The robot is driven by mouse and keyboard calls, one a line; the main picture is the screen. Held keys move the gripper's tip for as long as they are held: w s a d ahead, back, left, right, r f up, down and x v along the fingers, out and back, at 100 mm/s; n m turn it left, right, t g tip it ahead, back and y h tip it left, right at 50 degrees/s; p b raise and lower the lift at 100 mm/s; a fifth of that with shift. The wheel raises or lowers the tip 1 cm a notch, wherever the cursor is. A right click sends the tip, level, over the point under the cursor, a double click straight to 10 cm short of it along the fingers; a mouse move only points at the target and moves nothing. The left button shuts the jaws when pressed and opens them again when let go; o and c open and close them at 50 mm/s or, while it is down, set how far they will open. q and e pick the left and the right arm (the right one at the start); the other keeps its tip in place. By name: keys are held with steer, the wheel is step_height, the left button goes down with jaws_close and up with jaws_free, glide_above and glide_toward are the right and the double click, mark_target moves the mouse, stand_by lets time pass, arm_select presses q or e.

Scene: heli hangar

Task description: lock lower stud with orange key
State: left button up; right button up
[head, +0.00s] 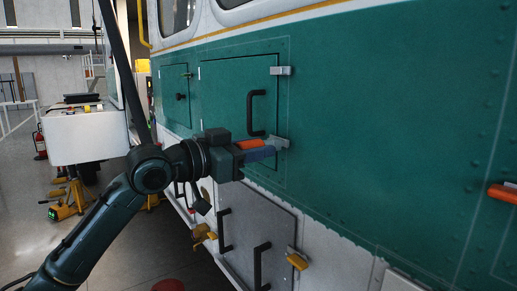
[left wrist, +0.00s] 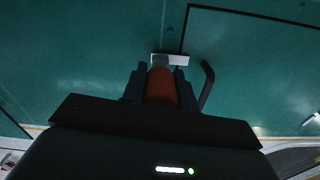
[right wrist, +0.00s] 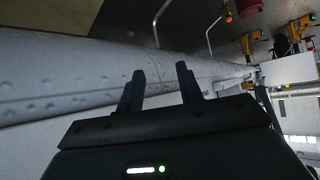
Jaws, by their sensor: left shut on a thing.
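My left gripper (head: 262,152) is shut on the orange key (head: 248,144), at the lower right corner of the green hatch door (head: 225,95). In the left wrist view the orange key (left wrist: 161,88) sits between the fingers, its tip at the pale lower stud bracket (left wrist: 170,59). The lower stud bracket (head: 281,142) also shows in the head view, partly behind the gripper. Whether the key is seated on the stud is hidden. An upper stud bracket (head: 281,71) is at the door's upper right. My right gripper (right wrist: 160,85) is open and empty near a grey riveted surface.
A black handle (head: 252,113) sticks out from the door close to my left gripper. A grey lower panel (head: 255,235) has black handles and a yellow-orange latch (head: 298,261). An orange handle (head: 503,193) is at the right edge. A white cart (head: 88,135) stands left.

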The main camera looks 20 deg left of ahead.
arm_select(q)
steer(key=b+v, duration=0.1)
steer(key=v, duration=0.4)
steer(key=shift+f, duration=0.1)
stand_by(0.7)
stand_by(0.5)
